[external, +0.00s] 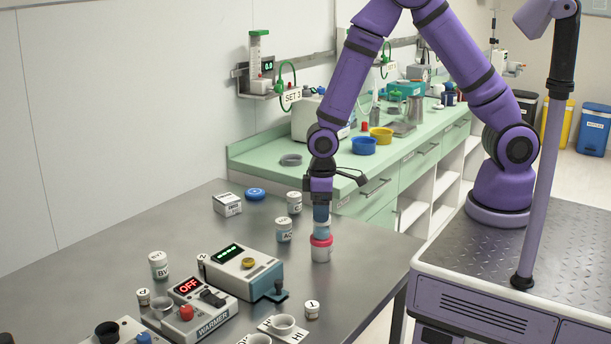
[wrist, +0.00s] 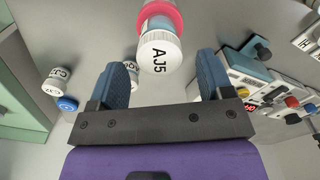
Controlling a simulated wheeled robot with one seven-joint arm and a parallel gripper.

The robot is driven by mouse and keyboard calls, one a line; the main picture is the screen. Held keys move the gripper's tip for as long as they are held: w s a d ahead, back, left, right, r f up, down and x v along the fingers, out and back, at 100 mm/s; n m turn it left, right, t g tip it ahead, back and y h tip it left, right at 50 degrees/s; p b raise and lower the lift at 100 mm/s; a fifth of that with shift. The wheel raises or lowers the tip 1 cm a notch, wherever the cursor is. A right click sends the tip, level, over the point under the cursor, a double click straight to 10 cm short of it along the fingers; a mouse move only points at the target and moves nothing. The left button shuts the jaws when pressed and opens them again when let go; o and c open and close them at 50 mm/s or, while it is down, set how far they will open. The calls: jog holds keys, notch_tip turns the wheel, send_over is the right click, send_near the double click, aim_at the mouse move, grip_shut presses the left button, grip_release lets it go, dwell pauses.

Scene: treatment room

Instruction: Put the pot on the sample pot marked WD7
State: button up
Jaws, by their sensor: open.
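A pot with a partly readable label (external: 284,231) and another white pot (external: 294,203) stand left of the gripper. I cannot read WD7 on any pot.
A white pot (external: 159,265) stands far left. The warmer (external: 203,308), showing OFF, and a device with a green display (external: 240,270) stand left of the gripper. A white box (external: 227,204) and blue disc (external: 255,193) are behind. Table at right is clear.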

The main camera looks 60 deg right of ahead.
notch_tip(320, 180, up, 7)
jog(key=shift+f, duration=0.1)
dwell(0.3)
jog(key=s+d+r+m+t, duration=0.2)
jog(key=s+d+r+m, duration=0.1)
jog(key=d+r, duration=1.3)
jog(key=s+d+r+m+t, duration=0.1)
jog(key=s+d+r, duration=0.4)
jog(key=s, duration=0.3)
jog(key=s+d+r+m+t, duration=0.2)
jog(key=s+d+r, duration=0.4)
jog(key=s, duration=0.2)
jog(key=shift+s+r, duration=0.25)
jog(key=shift+r, duration=0.1)
